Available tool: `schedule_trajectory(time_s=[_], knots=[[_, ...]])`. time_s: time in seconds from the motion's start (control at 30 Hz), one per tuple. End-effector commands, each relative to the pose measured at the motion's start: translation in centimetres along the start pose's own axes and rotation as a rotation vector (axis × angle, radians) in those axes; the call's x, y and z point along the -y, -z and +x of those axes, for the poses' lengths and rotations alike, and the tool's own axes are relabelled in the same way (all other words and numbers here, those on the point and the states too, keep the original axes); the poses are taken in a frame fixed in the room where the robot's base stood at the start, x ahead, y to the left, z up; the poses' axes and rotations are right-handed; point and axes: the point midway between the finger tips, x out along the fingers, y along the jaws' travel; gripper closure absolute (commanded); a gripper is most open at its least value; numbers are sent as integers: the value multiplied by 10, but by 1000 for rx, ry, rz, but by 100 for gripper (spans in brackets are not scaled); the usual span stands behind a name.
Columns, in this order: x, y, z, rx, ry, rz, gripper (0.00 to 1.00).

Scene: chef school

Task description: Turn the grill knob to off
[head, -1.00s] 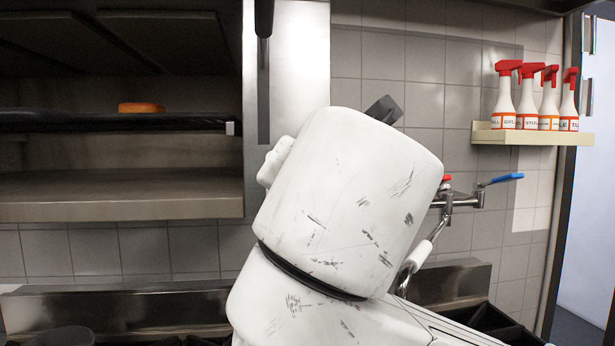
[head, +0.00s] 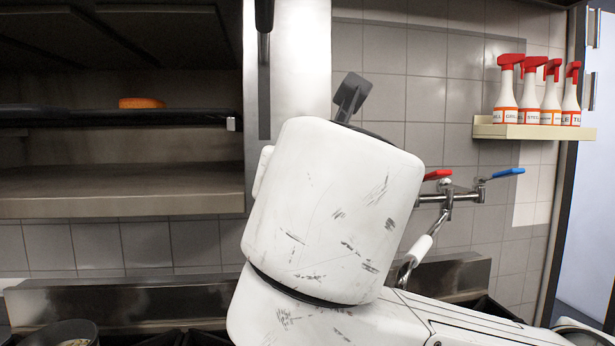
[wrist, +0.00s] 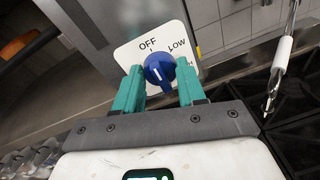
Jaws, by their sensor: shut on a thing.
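The grill knob (wrist: 154,63) is a round blue dial with a white line, on a white plate (wrist: 126,55) marked OFF at upper left and LOW at upper right. My gripper (wrist: 158,78) has its two teal fingers on either side of the knob, closed on it, in the wrist view. The white line shows on the knob's face; I cannot tell exactly which mark it points at. In the head view my white arm fills the middle, and the knob and fingers cannot be made out.
The open grill (head: 120,205) stands at the left with an orange item (head: 141,103) on its rack. A wall tap (head: 450,194) with red and blue handles is right of my arm. Spray bottles (head: 532,95) stand on a shelf at the right. Dark burner grates show in the wrist view (wrist: 295,125).

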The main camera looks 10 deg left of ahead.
Motion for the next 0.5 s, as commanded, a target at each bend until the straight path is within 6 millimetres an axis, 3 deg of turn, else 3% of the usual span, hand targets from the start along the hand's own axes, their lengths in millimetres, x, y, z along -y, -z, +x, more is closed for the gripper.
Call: schedule_trajectory(time_s=[0.1,0.13,0.4,0.5], knots=[[0,5,1,-10,2,-3,91],[0,5,1,-10,2,-3,59],[0,2,0,-4,1,-1,35],[0,1,0,-3,1,0,35]])
